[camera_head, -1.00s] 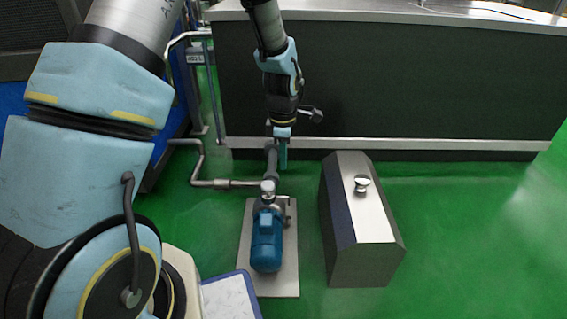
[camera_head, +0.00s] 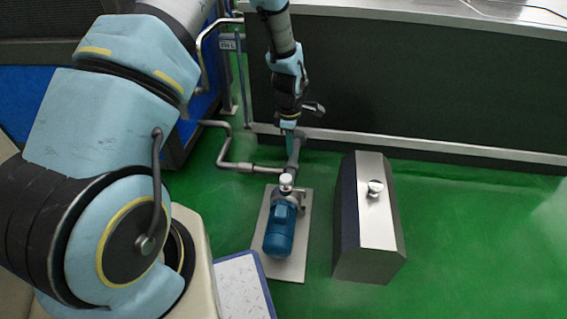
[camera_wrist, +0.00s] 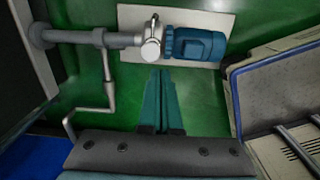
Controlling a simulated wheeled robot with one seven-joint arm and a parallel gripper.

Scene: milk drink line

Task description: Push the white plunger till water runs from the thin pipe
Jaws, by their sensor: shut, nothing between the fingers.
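A blue pump (camera_head: 280,235) stands on a pale plate on the green floor. A small whitish cap (camera_head: 286,181) tops its metal fitting; I cannot tell for sure that it is the white plunger. A thin grey pipe (camera_head: 240,166) runs left from the fitting, then bends up. My gripper (camera_head: 291,153) points down just behind the fitting, apart from the cap in the picture, with its fingers together and empty. In the wrist view, my teal fingers (camera_wrist: 158,72) point toward the pump (camera_wrist: 195,45) and its silver fitting (camera_wrist: 151,42). I see no running water.
A dark box with a steel top (camera_head: 375,230) and a round knob (camera_head: 375,187) stands right of the pump. A long dark counter (camera_head: 420,90) is behind. A blue-rimmed tray (camera_head: 240,285) is in front. Green floor is open at the right.

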